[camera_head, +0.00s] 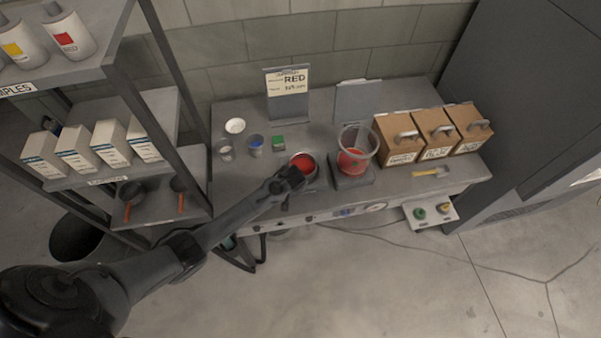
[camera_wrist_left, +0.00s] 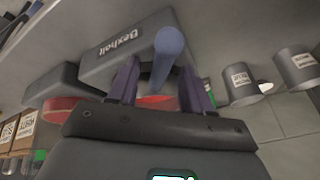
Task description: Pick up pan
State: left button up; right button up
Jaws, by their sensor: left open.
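A round dark pan with red contents (camera_head: 303,162) sits on a grey unit at the front middle of the bench. My left gripper (camera_head: 289,179) is at its near-left edge and hides part of it. In the left wrist view a blue-grey, rod-like handle (camera_wrist_left: 168,52) stands between the open fingers of my left gripper (camera_wrist_left: 158,88). The fingers lie on either side of it; I cannot tell whether they touch it. A strip of the red contents (camera_wrist_left: 155,101) shows behind the gripper. My right gripper is not in view.
A clear beaker with red liquid (camera_head: 354,160) stands close right of the pan. Cardboard boxes (camera_head: 400,150), a yellow-handled tool (camera_head: 430,171) and small cups (camera_head: 256,146) are on the bench.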

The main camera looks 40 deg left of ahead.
pick_arm(q)
jog(key=shift+f, duration=0.1)
grip_shut()
dwell(0.4)
notch_tip(320, 180, up, 10)
dwell(0.6)
